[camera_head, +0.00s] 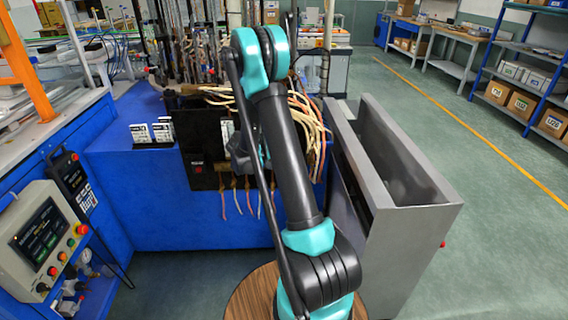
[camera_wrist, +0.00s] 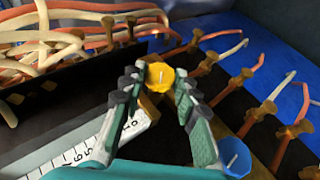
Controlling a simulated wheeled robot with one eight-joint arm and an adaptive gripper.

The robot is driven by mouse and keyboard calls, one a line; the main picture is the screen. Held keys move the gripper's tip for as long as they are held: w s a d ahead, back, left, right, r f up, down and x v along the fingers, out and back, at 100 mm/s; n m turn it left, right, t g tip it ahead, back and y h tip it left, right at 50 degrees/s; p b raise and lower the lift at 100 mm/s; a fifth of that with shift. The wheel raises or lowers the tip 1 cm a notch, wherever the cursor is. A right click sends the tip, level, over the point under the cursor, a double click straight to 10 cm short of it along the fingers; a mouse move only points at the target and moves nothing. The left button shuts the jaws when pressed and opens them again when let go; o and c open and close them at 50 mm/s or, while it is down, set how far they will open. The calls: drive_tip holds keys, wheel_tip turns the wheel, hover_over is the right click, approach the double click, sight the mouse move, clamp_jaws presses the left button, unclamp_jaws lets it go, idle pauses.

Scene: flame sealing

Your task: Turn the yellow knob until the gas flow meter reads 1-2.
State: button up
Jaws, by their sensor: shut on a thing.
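The yellow knob (camera_wrist: 160,76) is between the two fingertips of my gripper (camera_wrist: 160,82) in the wrist view, and the fingers are closed on its sides. A white scale (camera_wrist: 95,150) with black numbers, part of the gas flow meter, lies to the left of the fingers. The reading cannot be made out. A blue knob (camera_wrist: 235,156) is at the lower right, apart from the fingers. In the head view the white flow meter (camera_head: 227,131) shows on the black panel, left of my arm. My arm hides the yellow knob there.
Pale and orange hoses (camera_wrist: 75,40) run behind the panel. Several brass fittings with thin tubes (camera_wrist: 245,76) stand in a row on the right of the wrist view. A grey metal bin (camera_head: 420,205) stands right of my arm, and a blue cabinet (camera_head: 160,205) to the left.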

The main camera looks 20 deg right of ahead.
drive_tip(key=shift+a+f+h, duration=0.1)
drive_tip(key=shift+f+h, duration=0.05)
drive_tip(key=shift+h, duration=0.45)
drive_tip(key=o, duration=1.1)
drive_tip(key=shift+o, duration=0.2)
drive_tip(key=v, duration=1.2)
drive_tip(key=shift+w+a+f, duration=0.15)
drive_tip(key=shift+f, duration=0.05)
